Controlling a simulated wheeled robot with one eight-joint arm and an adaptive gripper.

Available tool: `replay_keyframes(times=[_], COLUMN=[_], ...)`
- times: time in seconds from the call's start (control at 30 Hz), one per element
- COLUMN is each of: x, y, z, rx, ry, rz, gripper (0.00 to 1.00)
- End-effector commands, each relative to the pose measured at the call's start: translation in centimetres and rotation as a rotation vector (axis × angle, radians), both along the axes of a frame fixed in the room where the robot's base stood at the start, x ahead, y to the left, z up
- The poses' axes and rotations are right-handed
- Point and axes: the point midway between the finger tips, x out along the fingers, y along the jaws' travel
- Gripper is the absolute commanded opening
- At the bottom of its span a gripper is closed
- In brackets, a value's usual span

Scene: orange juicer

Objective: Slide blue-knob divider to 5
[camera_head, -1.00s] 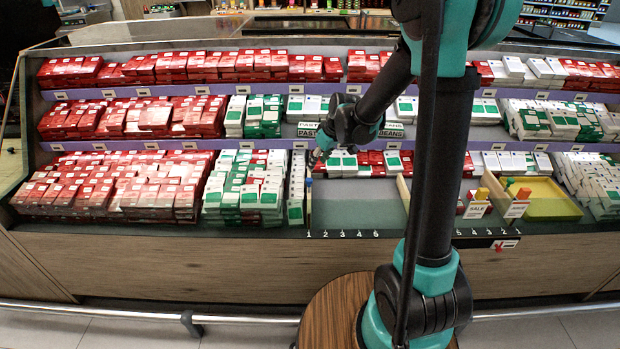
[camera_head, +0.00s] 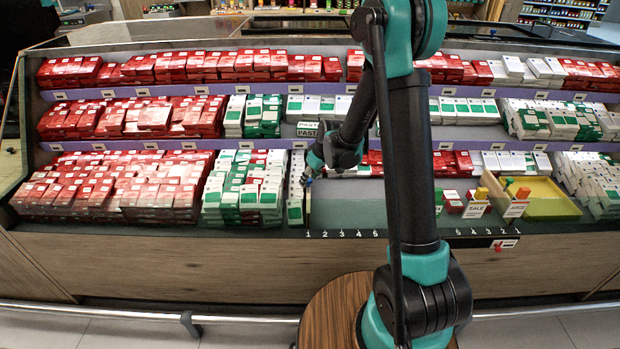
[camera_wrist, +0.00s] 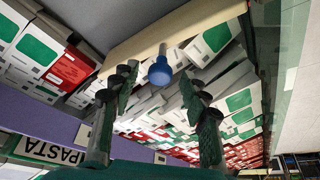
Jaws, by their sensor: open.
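The blue-knob divider (camera_head: 308,208) is a thin cream board standing at mark 1, at the left end of the empty grey shelf bay. In the wrist view, its blue knob (camera_wrist: 160,72) stands out from the edge of the cream board (camera_wrist: 175,28). My gripper (camera_head: 305,177) is open at the knob in the head view. In the wrist view, the two fingers of my gripper (camera_wrist: 160,80) are on either side of the knob, with gaps visible. Mark 5 (camera_head: 375,233) is on the front edge to the right; my arm hides part of the bay.
Green-and-white boxes (camera_head: 245,190) stand left of the divider. The grey bay floor (camera_head: 345,205) to its right is clear where visible. A yellow tray (camera_head: 548,198) and sale signs (camera_head: 475,209) are further right. Stocked shelves rise behind.

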Motion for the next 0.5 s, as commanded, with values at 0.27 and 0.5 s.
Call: replay_keyframes(times=[0.27, 0.5], x=[-0.01, 0.00], y=[-0.01, 0.00], z=[0.03, 0.04], rx=[0.000, 0.000], ry=[0.000, 0.000], rz=[0.000, 0.000], gripper=[0.30, 0.01])
